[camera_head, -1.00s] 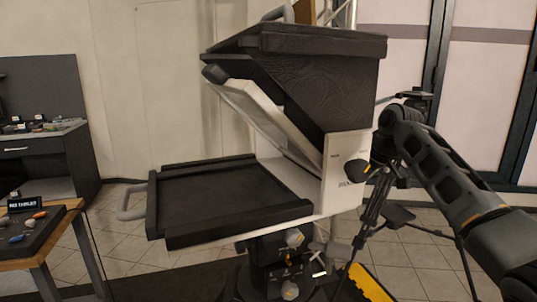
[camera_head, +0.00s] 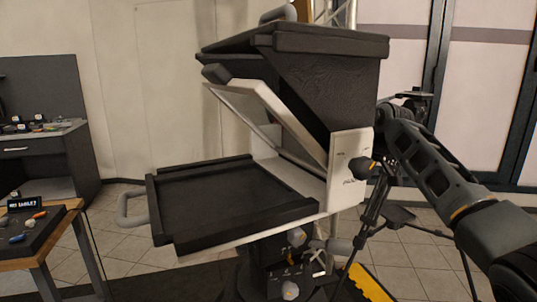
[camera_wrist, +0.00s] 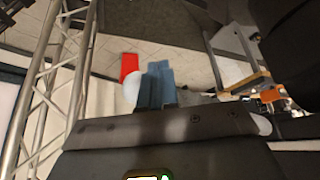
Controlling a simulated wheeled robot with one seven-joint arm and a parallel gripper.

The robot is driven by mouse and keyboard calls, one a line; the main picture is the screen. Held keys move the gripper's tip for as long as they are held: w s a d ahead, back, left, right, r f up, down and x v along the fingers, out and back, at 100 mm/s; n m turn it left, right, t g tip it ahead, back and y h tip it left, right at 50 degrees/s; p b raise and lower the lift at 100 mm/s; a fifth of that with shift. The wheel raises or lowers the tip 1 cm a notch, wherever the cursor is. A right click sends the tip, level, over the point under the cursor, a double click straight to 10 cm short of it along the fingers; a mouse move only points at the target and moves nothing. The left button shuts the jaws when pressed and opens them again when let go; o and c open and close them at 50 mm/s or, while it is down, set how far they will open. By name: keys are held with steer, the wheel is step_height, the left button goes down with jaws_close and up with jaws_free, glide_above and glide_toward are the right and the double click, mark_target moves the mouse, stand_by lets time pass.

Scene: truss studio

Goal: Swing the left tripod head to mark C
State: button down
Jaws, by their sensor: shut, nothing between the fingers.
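The left tripod head (camera_head: 283,252) is dark and sits low under a large black-and-white teleprompter rig (camera_head: 320,95) in the head view. Silver knobs show on it. A grey handle (camera_head: 130,207) sticks out at the rig's left side. My arm reaches in from the right, and its far end is hidden behind the rig. In the wrist view my gripper (camera_wrist: 157,82) shows as two bluish fingers pressed together, with nothing between them. I cannot tell whether they touch the rig. I cannot make out mark C.
A second tripod (camera_head: 375,215) stands behind at the right. A yellow-edged case (camera_head: 368,284) lies on the floor. A workbench (camera_head: 50,235) with small items is at the left. A metal truss (camera_wrist: 50,85) runs along the wrist view's left side.

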steer(key=shift+w+a, duration=0.5)
steer(key=shift+a, duration=0.15)
steer(key=shift+w+a, duration=0.55)
steer(key=shift+a, duration=0.1)
steer(key=shift+w+a, duration=0.1)
steer(key=shift+a, duration=0.1)
stand_by(0.5)
steer(key=shift+w+a+b, duration=0.5)
steer(key=shift+w+a, duration=0.05)
steer(key=shift+a, duration=0.4)
